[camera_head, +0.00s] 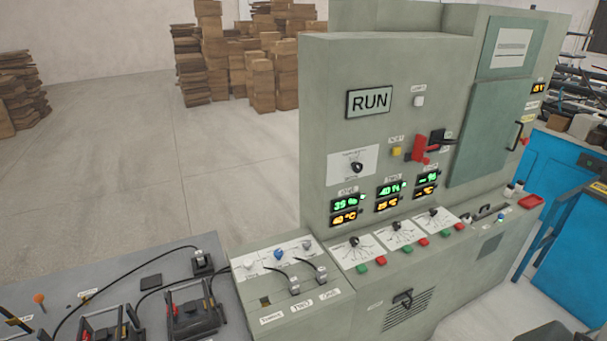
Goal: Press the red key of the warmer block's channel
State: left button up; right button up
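The grey control cabinet (320,130) has three columns of readouts, each green above amber. The left amber readout (345,217) seems to say 40 °C. The middle amber readout (388,204) looks lower, and the right amber readout (425,191) shows mostly a dash. On the ledge below are the left red key (381,260), middle red key (424,242) and right red key (460,226), each beside a green key. Two black battery blocks, left (107,325) and right (193,312), stand on the left bench. Which is warmer cannot be told from them. Neither gripper is in view.
A grey socket box (285,260) with two plugged cables joins the bench (60,295) to the cabinet. A red-handled switch (420,150), a RUN sign (369,101) and knobs sit on the cabinet. Blue furniture (555,170) stands at right.

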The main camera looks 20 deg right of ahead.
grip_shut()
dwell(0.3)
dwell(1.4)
